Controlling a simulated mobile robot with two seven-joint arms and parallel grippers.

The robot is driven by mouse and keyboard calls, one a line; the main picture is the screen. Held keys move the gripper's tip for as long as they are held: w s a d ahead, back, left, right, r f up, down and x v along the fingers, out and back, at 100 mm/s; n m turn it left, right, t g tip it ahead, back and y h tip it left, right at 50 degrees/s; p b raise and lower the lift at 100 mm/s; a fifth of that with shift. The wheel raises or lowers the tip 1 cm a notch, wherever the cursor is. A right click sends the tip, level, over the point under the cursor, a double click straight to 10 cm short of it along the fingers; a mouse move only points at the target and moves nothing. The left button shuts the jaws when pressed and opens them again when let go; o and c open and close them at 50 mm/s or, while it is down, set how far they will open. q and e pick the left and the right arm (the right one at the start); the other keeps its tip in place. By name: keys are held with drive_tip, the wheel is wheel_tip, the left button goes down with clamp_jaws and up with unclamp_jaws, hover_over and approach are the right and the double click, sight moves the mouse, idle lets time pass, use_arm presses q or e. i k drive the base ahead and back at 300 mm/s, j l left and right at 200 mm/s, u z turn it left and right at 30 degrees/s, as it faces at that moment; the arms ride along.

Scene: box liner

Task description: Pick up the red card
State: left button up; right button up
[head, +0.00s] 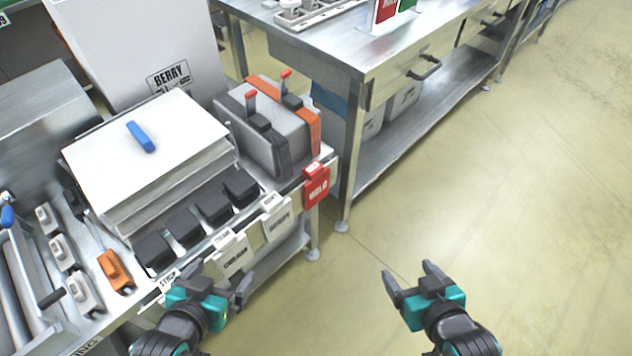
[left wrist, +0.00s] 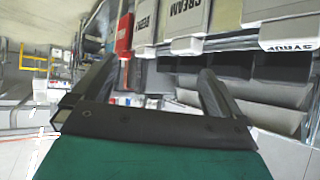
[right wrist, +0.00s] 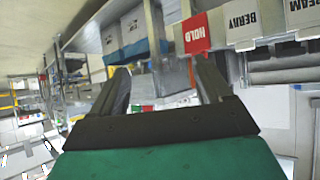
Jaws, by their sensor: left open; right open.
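The red card (head: 316,190), marked HOLD, hangs at the right end of the front rail of the metal counter. It also shows in the left wrist view (left wrist: 124,36) and in the right wrist view (right wrist: 196,34). My left gripper (head: 244,288) is open and empty, in front of the counter's front edge, below and left of the red card. My right gripper (head: 408,276) is open and empty over the floor, to the right of and below the red card. Neither gripper touches the card.
White cards (head: 277,220) hang along the same rail, left of the red card. A white-lidded box (head: 150,150), black blocks and a grey container with black and orange straps (head: 262,125) stand on the counter. A second steel table (head: 350,50) stands behind. Floor at right is clear.

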sight(317, 188)
drive_tip(key=i+l, duration=0.1)
drive_tip(key=l, duration=0.3)
drive_tip(key=i+l+u, duration=0.1)
drive_tip(key=l, duration=0.35)
drive_tip(key=i+l, duration=0.1)
drive_tip(key=l, duration=0.3)
drive_tip(key=l+u, duration=0.1)
drive_tip(key=u, duration=1.75)
